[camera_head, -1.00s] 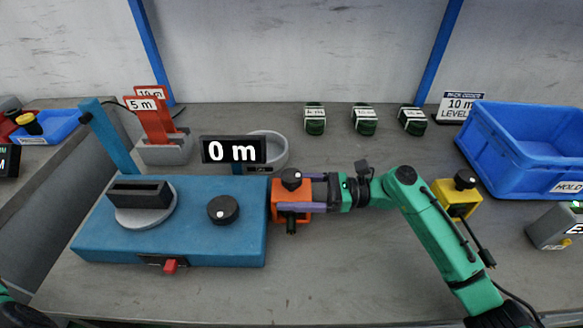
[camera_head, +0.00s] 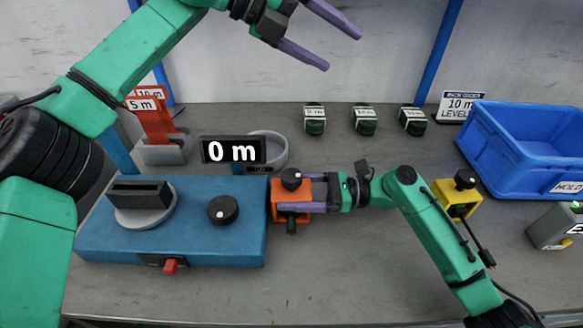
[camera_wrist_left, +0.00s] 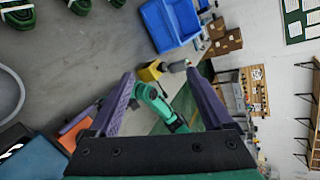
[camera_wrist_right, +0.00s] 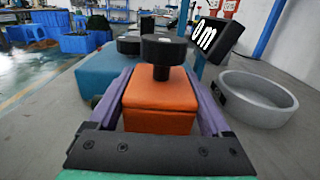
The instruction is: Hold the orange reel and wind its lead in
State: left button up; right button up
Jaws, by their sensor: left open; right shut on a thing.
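The orange reel (camera_head: 291,196) is a box with a black knob on top, beside the right edge of the blue machine (camera_head: 180,250). My right gripper (camera_head: 290,192) is shut on it; in the right wrist view the orange reel (camera_wrist_right: 160,102) sits between the purple fingers. Its lead is not clearly visible; a short dark stub shows at its near side. My left gripper (camera_head: 343,45) is open and empty, raised high above the back of the table. In the left wrist view the left gripper's fingers (camera_wrist_left: 160,100) are spread apart.
A display (camera_head: 233,150) reads 0 m, with a grey ring bowl (camera_head: 276,150) behind. Several dark green coils (camera_head: 364,120) stand at the back. A yellow box (camera_head: 456,198) and blue crate (camera_head: 520,160) are on the right. The front table is clear.

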pick_arm(q)
jog(key=s+d+f+g+y, duration=0.1)
jog(key=s+f+y, duration=0.3)
jog(key=f, duration=0.1)
jog(key=n+y, duration=0.1)
jog(key=y, duration=0.7)
send_near(291, 175)
jog(key=shift+g, duration=0.4)
jog(key=f, duration=0.8)
jog(key=shift+w+f, duration=0.25)
jog(key=shift+w, duration=0.15)
grip_shut()
jog(key=m, duration=0.5)
jog(key=shift+m, duration=0.4)
